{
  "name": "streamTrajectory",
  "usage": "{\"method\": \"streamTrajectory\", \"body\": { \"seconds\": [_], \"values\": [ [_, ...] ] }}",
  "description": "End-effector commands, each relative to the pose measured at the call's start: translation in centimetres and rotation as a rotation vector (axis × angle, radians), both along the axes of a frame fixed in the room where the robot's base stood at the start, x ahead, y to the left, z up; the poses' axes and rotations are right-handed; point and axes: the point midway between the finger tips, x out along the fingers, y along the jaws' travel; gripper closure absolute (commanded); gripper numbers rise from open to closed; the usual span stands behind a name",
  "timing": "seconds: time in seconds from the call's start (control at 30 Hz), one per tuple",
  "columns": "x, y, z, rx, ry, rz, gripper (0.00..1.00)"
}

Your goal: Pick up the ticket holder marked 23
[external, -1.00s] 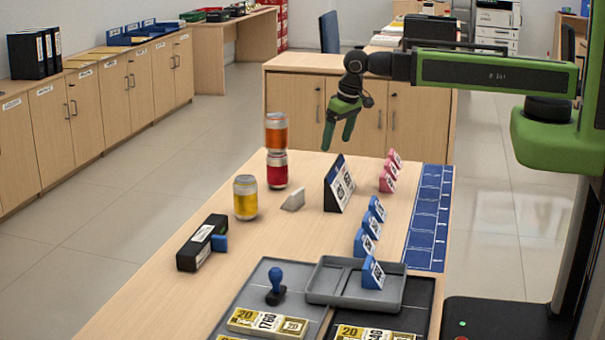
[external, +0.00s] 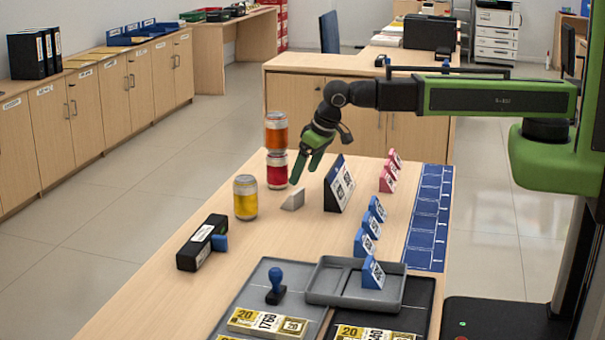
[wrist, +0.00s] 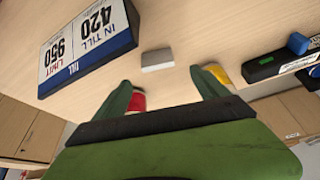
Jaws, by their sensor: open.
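Ticket holders stand on the counter: several blue ones (external: 377,209) in a row, one blue one (external: 373,273) in the grey tray, and several pink ones (external: 388,176) farther back. Their numbers are too small to read, so I cannot tell which is marked 23. A small pale grey wedge (external: 293,200) stands apart; no number shows on it. My gripper (external: 305,175) is open and empty, above and behind this wedge. In the wrist view the wedge (wrist: 157,60) lies ahead, between the fingertip directions.
A till sign (external: 339,186) reading 420 and 950 (wrist: 88,42) stands right of the wedge. An orange can on a red can (external: 277,170) and a yellow can (external: 245,198) stand left. A black box (external: 202,243), grey tray (external: 325,287) and blue mat (external: 428,225) lie nearby.

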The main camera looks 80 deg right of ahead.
Motion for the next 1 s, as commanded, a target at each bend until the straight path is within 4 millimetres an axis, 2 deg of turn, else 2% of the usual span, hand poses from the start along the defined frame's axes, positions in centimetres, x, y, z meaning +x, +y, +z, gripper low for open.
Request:
{"method": "streamTrajectory", "body": {
  "seconds": [0.03, 0.1, 0.2, 0.4, 0.7, 0.93, 1.0],
  "values": [
    [0.6, -0.1, -2.2, 0.0, 0.0, -0.001, 0.16],
    [1.1, -0.2, -3.4, 0.0, 0.0, -0.001, 0.16],
    [1.5, -0.3, -4.1, 0.0, 0.0, -0.001, 0.16],
    [1.7, -0.5, -4.3, 0.0, 0.0, -0.001, 0.16],
    [3.4, -1.2, -8.7, 0.0, 0.0, 0.0, 0.16],
    [3.5, -1.2, -8.5, 0.001, 0.0, 0.0, 0.16],
    [3.5, -1.2, -8.5, 0.001, 0.0, 0.0, 0.23]
  ]
}}
